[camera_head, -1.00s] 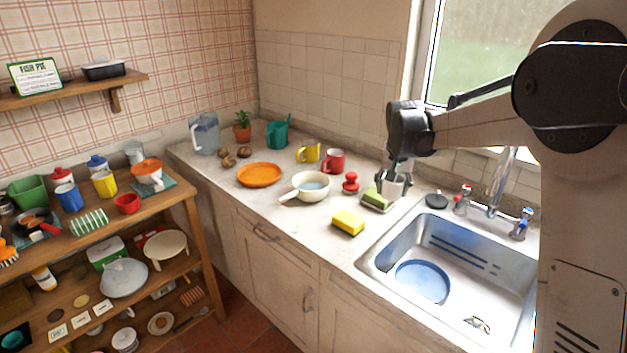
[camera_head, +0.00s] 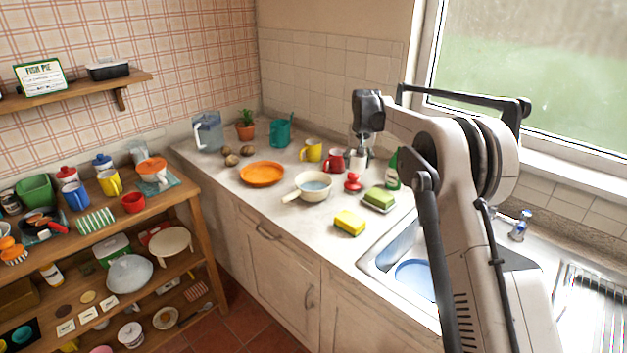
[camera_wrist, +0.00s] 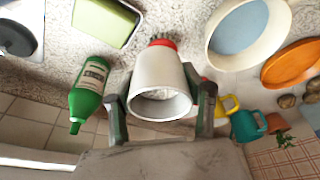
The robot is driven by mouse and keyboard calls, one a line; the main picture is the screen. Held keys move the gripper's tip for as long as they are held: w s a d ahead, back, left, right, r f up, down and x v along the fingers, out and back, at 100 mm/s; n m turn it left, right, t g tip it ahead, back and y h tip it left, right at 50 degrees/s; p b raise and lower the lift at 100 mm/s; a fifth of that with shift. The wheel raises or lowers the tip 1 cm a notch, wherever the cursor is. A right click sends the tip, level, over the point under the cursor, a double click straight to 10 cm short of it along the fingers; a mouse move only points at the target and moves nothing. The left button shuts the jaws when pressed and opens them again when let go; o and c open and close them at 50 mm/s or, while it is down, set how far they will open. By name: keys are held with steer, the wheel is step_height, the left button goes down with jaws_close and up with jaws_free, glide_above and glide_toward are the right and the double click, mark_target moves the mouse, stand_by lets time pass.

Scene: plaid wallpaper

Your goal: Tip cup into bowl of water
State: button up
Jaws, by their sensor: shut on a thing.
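My gripper (camera_head: 361,146) is shut on a white cup (camera_head: 357,160), holding it just right of the red mug (camera_head: 334,160). In the wrist view my gripper's fingers (camera_wrist: 161,96) clasp the sides of the cup (camera_wrist: 157,75), and its open rim faces the camera. A white handled pan (camera_head: 313,188) with pale blue water stands on the counter, left of and in front of the cup. In the wrist view the pan (camera_wrist: 212,60) is at upper right, apart from the cup. I cannot tell whether the cup touches the counter.
A red knobbed item (camera_head: 353,182), green sponge on a dish (camera_head: 379,199), yellow sponge (camera_head: 350,222) and green bottle (camera_head: 391,172) stand close by. A yellow mug (camera_head: 311,150) and orange plate (camera_head: 262,174) are further left. The sink (camera_head: 377,257) holds a blue round item (camera_head: 415,278).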

steer(key=n+p, duration=0.2)
glide_toward(328, 178)
steer(key=w+d+f, duration=0.3)
steer(key=d, duration=0.1)
steer(key=shift+w+a+f+y, duration=0.15)
steer(key=shift+w+a+f, duration=0.1)
steer(key=shift+a, duration=0.2)
steer(key=shift+w+a+f+y, duration=0.15)
steer(key=shift+a+f, duration=0.1)
steer(key=shift+a, duration=0.2)
steer(key=shift+s+a+b, duration=0.1)
steer(key=shift+a+b, duration=0.05)
steer(key=shift+b, duration=0.25)
steer(key=a+t+h+b, duration=0.1)
steer(key=s+a+h+b, duration=0.1)
steer(key=h+b, duration=0.1)
steer(key=shift+f+n+t, duration=0.25)
steer(key=shift+n+t, duration=0.05)
steer(key=shift+t, duration=0.1)
steer(key=shift+s+a+n+t+h+b, duration=0.15)
steer(key=shift+s+a+t+h+b, duration=0.35)
steer(key=shift+h, duration=0.35)
steer(key=shift+s+a+n+t+h+b, duration=0.15)
steer(key=shift+s+a+t+h+b, duration=0.1)
steer(key=shift+a+t+h, duration=0.45)
steer(key=shift+d+f+h, duration=0.1)
steer(key=shift+h, duration=0.15)
